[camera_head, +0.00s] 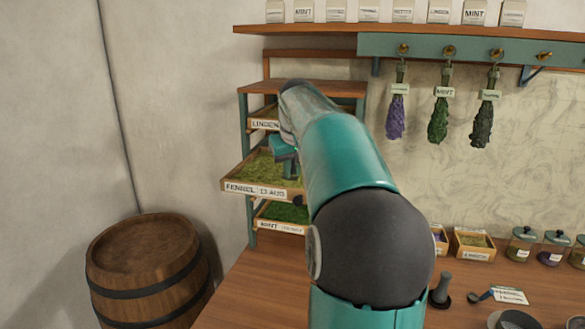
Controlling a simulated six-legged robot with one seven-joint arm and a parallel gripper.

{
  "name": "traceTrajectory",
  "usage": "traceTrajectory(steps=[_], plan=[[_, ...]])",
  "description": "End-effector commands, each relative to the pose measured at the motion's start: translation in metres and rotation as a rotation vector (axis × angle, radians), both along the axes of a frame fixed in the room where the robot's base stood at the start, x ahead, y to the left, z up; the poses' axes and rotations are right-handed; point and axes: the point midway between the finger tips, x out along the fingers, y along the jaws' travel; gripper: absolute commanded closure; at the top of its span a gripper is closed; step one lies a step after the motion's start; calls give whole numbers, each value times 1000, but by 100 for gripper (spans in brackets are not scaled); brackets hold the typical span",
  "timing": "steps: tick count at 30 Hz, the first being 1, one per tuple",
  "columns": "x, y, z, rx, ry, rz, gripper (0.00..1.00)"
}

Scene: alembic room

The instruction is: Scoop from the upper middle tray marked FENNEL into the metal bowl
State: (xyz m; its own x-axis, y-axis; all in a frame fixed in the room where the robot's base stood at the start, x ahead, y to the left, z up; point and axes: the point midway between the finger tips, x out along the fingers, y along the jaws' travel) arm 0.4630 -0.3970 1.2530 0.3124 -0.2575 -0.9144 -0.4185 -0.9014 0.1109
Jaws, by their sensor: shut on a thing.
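The tray marked FENNEL 13 AUG (235,187) holds green-yellow herb and juts out of the rack, between the LINDEN tray (263,125) above and the MINT tray (278,226) below. My gripper (291,176), teal, is at its front right part, partly hidden by my arm. It looks shut on the tray's front, by a small dark knob-like part (297,201); the contact is unclear. A small dark scoop or spoon (474,298) lies on the bench. A dark round bowl (515,320) is cut off at the bottom edge; I cannot tell whether it is metal.
A barrel (150,265) stands left of the wooden bench (245,290). A dark pestle-like thing (441,291), a card (510,295), small boxes (474,245) and lidded jars (522,243) are on the right. Herb bundles (440,118) hang above. My arm hides the middle.

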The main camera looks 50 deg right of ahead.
Motion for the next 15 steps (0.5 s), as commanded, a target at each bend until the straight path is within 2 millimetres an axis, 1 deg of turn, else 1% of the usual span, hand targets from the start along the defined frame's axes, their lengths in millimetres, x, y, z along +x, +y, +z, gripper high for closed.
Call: traceTrajectory(steps=[5, 15], plan=[[3, 1, 0, 1, 0, 0, 100], [17, 9, 0, 0, -1, 1, 100]])
